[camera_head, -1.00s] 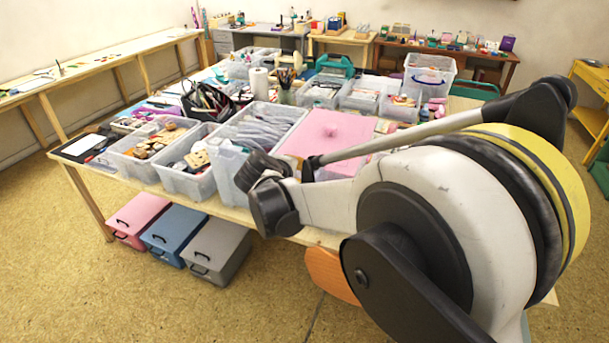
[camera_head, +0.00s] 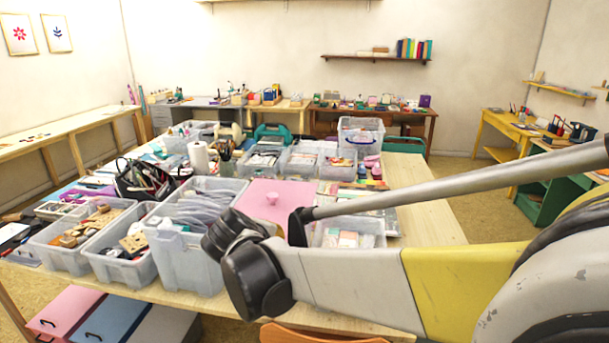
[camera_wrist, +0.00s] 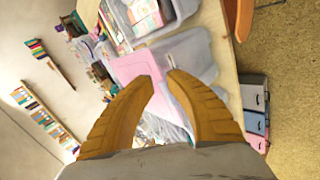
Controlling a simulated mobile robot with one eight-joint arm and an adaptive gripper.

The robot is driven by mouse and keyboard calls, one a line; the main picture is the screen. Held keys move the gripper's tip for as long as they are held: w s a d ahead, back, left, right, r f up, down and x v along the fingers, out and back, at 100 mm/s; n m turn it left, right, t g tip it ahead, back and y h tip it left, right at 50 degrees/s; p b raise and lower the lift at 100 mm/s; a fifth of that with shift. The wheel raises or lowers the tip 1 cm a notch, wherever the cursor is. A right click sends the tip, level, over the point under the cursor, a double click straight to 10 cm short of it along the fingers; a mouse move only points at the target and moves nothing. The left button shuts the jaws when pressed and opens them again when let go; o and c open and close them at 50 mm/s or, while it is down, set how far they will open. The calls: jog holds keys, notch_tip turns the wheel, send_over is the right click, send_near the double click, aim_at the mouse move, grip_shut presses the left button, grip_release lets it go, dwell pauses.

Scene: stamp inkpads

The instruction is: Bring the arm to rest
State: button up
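My arm reaches in from the right in the head view and ends over the front of the wooden table (camera_head: 440,222). My gripper itself cannot be made out in the head view. In the wrist view my gripper (camera_wrist: 162,80) shows two orange-brown fingers, spread apart with a gap between their tips. Nothing is held between them.
Clear bins (camera_head: 120,268) of craft pieces crowd the table's left and middle. A black bag (camera_head: 143,180) and paper roll (camera_head: 199,160) stand behind. Pink (camera_head: 75,312) and blue boxes are on the floor below. An orange chair back (camera_head: 310,334) is at the front. The table's right end is bare.

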jog(key=s+d+r+m+g, duration=0.1)
jog(key=s+d+m, duration=0.35)
jog(key=d, duration=0.65)
jog(key=s+d+r+m+g, duration=0.1)
jog(key=s+d+m, duration=0.2)
jog(key=s+d, duration=0.55)
jog(key=s+d+f+m, duration=0.2)
jog(key=s+d+m, duration=0.1)
jog(key=s+d, duration=0.2)
jog(key=s+d+f+m+y+b, duration=0.1)
jog(key=s+d+f+m, duration=0.1)
jog(key=s+d+m, duration=0.2)
jog(key=s+d, duration=0.2)
jog(key=d, duration=0.1)
jog(key=shift+s+d+f+g, duration=0.15)
jog(key=shift+f+g, duration=0.15)
jog(key=shift+g, duration=0.1)
